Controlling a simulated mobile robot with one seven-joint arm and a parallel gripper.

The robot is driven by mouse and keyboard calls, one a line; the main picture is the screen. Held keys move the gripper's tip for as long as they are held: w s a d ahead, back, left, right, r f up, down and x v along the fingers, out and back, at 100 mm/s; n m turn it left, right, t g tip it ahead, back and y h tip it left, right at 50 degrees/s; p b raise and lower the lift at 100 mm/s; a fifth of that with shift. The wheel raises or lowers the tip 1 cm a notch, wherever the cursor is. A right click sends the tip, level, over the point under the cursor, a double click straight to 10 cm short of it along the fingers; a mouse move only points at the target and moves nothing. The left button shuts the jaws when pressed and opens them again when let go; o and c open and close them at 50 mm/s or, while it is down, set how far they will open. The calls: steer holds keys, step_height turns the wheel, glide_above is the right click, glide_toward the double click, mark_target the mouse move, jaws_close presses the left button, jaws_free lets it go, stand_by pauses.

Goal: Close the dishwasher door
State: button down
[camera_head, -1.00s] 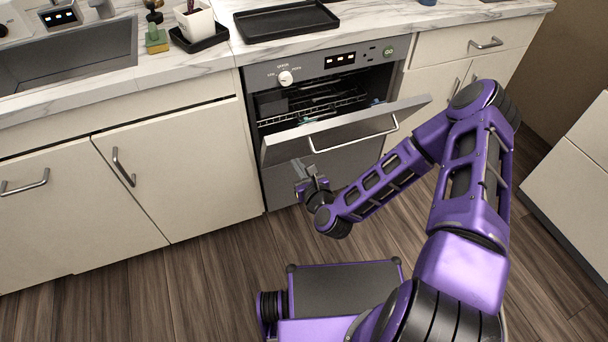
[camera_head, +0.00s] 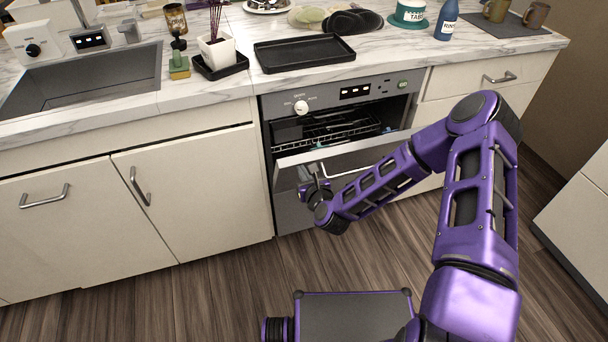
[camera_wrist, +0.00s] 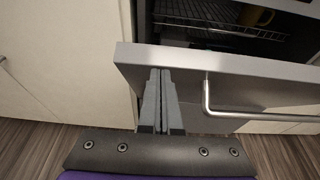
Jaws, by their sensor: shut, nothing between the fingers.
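The dishwasher (camera_head: 386,91) is built in under the counter, and its door (camera_head: 345,152) is partly open, tilted outward with the top edge away from the frame. A wire rack (camera_head: 325,131) shows inside above the door. The door's bar handle (camera_wrist: 255,115) is on its outer face. My gripper (camera_wrist: 161,75) is shut and empty, with its fingertips at the door's outer face just below the top edge, left of the handle. I cannot tell whether they touch. In the head view my gripper (camera_head: 312,176) is in front of the door's left part.
Cream cabinets (camera_head: 195,190) with bar handles flank the dishwasher. The marble counter above holds a black tray (camera_head: 304,53), a sink (camera_head: 85,78), a blue bottle (camera_head: 447,20) and mugs. The wood floor (camera_head: 230,290) in front is clear. A white unit (camera_head: 580,215) stands at the right.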

steer(key=w+r+p, duration=0.1)
steer(key=w, duration=0.1)
steer(key=w+a+r+g+p, duration=0.1)
steer(key=w+r, duration=0.1)
steer(key=w+a+r+g+p, duration=0.1)
steer(key=w, duration=0.2)
steer(key=shift+a+r+h, duration=0.15)
steer(key=shift+h, duration=0.15)
steer(key=w, duration=0.1)
steer(key=w+a, duration=0.1)
steer(key=w, duration=0.1)
steer(key=w+r, duration=0.1)
steer(key=w, duration=0.1)
steer(key=shift+w+a+r+b, duration=0.1)
steer(key=shift+w+a+b, duration=0.05)
steer(key=shift+a+b, duration=0.25)
